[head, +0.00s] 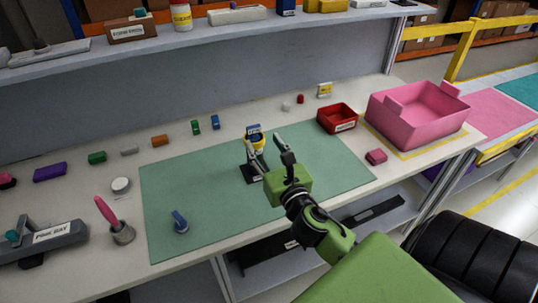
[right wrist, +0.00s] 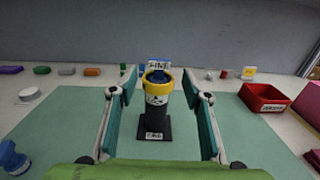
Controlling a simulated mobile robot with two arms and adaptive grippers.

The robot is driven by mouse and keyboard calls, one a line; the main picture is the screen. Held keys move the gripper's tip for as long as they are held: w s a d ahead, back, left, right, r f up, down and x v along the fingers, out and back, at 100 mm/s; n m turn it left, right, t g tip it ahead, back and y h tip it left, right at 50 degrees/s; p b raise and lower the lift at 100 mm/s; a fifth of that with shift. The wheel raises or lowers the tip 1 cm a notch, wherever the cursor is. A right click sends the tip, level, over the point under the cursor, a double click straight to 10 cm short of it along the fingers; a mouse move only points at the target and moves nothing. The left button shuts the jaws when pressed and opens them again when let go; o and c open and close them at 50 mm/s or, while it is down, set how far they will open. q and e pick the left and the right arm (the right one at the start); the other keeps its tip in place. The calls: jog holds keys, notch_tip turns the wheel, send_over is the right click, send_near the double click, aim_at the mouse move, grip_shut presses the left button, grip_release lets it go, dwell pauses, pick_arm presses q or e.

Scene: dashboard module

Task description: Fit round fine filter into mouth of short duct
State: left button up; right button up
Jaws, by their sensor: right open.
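The short duct (right wrist: 157,100) stands upright on a black base (right wrist: 155,130) with a label. It has a dark body and a yellow rim at its mouth; the head view shows it on the green mat too (head: 255,148). A blue piece with a white label reading FINE (right wrist: 159,67), apparently the fine filter, sits at the mouth. I cannot tell how deep it is seated. My right gripper (head: 268,145) is open, with its fingers apart on either side of the duct in the wrist view (right wrist: 158,92). My left gripper is not in view.
A red bin (head: 337,118) and a pink crate (head: 418,115) stand at the right. A blue-handled piece (head: 180,222) lies on the green mat (head: 215,185). Several small coloured blocks line the back. A grey labelled fixture (head: 45,240) stands at the left.

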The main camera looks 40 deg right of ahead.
jog(key=shift+v, duration=1.45)
